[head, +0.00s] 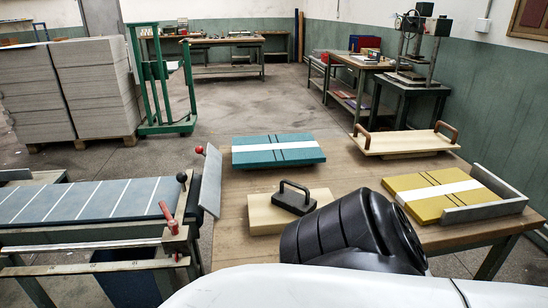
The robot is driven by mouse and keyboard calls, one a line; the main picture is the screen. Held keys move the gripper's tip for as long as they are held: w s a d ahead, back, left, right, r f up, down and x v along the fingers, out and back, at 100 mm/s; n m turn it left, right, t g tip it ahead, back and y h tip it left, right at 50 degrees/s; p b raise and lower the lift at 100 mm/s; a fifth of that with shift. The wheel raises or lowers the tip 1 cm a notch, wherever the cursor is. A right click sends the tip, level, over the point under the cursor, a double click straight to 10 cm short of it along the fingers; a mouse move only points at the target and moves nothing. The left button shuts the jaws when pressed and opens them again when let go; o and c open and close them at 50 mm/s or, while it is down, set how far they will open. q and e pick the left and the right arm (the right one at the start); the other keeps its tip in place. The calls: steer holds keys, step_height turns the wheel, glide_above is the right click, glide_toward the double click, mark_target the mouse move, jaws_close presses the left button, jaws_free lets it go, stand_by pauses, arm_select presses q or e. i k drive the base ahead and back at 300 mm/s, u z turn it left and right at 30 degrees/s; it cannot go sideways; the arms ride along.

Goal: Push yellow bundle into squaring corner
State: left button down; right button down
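The yellow bundle (438,192), with a broad white band and thin dark stripes, lies flat on the right part of the wooden table (355,180). The grey metal squaring corner (487,211) stands at the bundle's right end, with one low wall along the front and one along the right side. The bundle's right end lies inside these walls; I cannot tell whether it touches both. Neither of my grippers is in the head view. A black link of my arm covers the table's front middle.
A teal bundle (278,151) lies at the table's back left. A pale block with a dark handle (293,198) sits in front of it. A wooden board with two brown handles (405,142) lies behind the yellow bundle. A feeder conveyor (85,202) stands left.

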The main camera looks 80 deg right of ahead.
mark_target(426, 196)
steer(key=z, duration=4.05)
